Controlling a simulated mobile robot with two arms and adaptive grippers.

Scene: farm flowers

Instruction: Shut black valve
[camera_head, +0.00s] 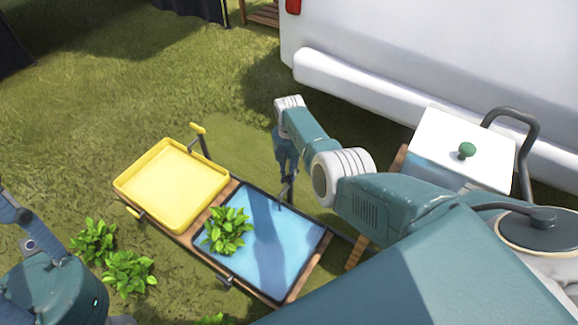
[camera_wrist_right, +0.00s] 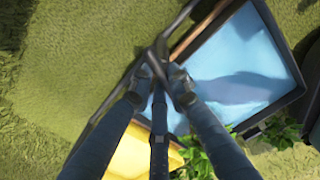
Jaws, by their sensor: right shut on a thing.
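The black valve (camera_head: 285,195) stands at the far edge of the cart, beside the blue water tray (camera_head: 262,285). My right gripper (camera_head: 288,172) reaches down onto it from above.
A yellow tray (camera_head: 163,209) with yellow valves (camera_head: 197,128) sits beside the blue tray. A leafy plant (camera_head: 228,232) rests in the blue tray. More plants (camera_head: 128,272) stand on the grass. A white box (camera_head: 450,139) with a green knob and a white vehicle (camera_head: 440,75) stand right.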

